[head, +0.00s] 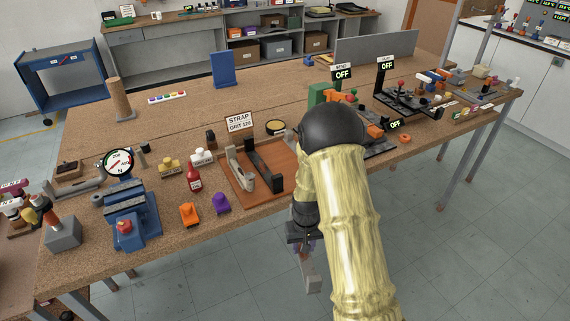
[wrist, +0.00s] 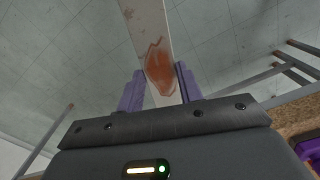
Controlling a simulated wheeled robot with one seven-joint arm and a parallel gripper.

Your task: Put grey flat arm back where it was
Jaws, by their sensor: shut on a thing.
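My gripper (head: 304,252) is low in front of the table's front edge, over the floor, partly hidden by my arm in the head view. In the wrist view its two purple fingers (wrist: 160,76) are shut on the grey flat arm (wrist: 150,30). The arm is a pale flat bar with a rusty orange patch and a crack-like line near the fingers. It points away from the gripper, and its far end is cut off by the top of the wrist view. In the head view the grey flat arm (head: 312,277) hangs below the gripper, clear of the table.
The brown table (head: 190,125) holds a reddish tray (head: 268,186) with a grey piece and a dark bar, behind it a STRAP GRIT 120 sign (head: 239,122). A purple block (head: 222,203), orange block (head: 189,214) and blue vise (head: 130,215) stand left near the front edge. Floor ahead is clear.

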